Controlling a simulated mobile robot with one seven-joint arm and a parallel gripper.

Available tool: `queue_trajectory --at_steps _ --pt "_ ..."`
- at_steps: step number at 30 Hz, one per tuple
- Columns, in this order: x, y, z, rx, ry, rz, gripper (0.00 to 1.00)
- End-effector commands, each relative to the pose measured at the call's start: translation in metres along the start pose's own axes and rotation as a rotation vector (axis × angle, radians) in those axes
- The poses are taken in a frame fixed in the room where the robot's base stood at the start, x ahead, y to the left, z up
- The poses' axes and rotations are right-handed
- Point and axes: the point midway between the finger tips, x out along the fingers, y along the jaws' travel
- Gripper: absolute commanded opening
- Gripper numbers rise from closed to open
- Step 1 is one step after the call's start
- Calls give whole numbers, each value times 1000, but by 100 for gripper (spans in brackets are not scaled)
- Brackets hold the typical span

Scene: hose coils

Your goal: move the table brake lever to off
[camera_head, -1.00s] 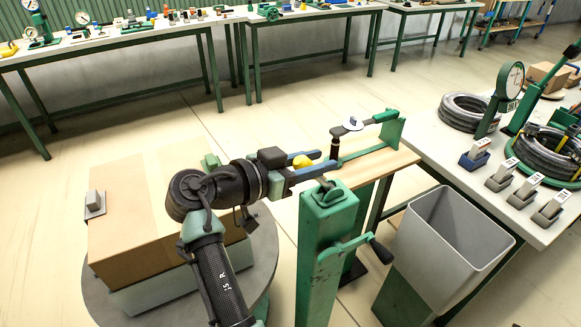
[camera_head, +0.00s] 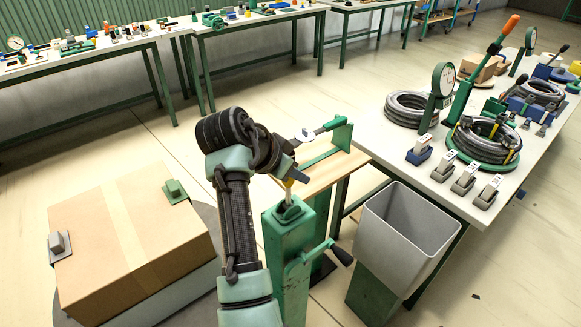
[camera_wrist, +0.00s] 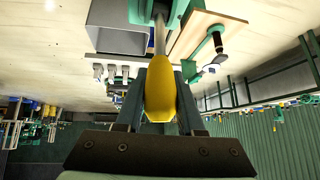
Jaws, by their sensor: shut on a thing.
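The brake lever has a yellow handle (camera_wrist: 161,92) on a thin metal rod (camera_wrist: 159,35), seen large in the wrist view. My gripper (camera_wrist: 160,100) has one finger on each side of the yellow handle and is shut on it. My wrist and fingers hide most of the lever there. No off marking can be read.
A cardboard box (camera_head: 130,235) rests on a round grey turntable (camera_head: 208,215) left of the post. A crank handle (camera_head: 340,256) juts from the post's right side. A grey bin (camera_head: 405,235) stands farther right, by a white table (camera_head: 465,205) with hose coils (camera_head: 410,108).

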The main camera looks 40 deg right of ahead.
Motion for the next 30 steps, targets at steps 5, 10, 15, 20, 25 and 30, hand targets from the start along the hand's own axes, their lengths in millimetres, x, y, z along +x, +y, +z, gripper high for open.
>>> queue_trajectory --at_steps 5,10,15,20,25,30 --pt "-1 -1 -3 5 -8 -7 0" --pt "0 -1 -4 6 -8 -8 0" --pt "0 -1 -4 8 -8 -8 43" --pt "0 0 -3 6 -9 -5 66" --pt "1 0 -2 4 -10 -3 66" --pt "-3 -1 -2 3 -9 -4 66"
